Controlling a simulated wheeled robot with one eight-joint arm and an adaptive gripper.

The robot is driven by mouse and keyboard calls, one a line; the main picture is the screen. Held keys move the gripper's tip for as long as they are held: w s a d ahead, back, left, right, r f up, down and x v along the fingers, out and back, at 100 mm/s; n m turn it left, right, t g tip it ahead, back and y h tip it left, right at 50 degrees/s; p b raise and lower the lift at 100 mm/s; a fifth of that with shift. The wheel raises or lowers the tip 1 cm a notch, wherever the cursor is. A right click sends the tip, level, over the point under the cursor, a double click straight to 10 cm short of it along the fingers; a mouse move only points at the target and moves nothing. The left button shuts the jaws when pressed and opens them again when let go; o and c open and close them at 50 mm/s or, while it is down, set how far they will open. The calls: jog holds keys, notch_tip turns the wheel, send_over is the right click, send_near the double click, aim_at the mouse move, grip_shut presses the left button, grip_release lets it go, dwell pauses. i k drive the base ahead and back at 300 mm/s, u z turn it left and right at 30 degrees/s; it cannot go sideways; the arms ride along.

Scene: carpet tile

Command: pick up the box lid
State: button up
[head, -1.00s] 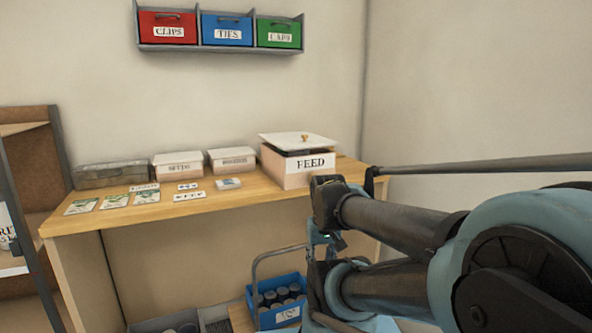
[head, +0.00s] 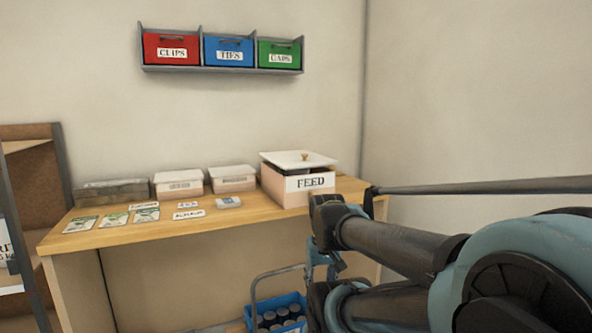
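My gripper cannot be made out in the head view.
Two smaller lidded boxes (head: 180,185) (head: 232,180) and a grey case (head: 112,192) stand along the back. Cards and packets (head: 146,213) lie in front. A wall rack (head: 220,70) holds red, blue and green bins. A blue crate (head: 290,302) of cans stands below.

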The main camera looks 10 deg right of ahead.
aim_at(298, 159)
jog(key=u, duration=1.35)
jog(key=k, duration=1.2)
jog(key=z, duration=1.3)
jog(key=i, duration=0.5)
jog(key=z, duration=0.1)
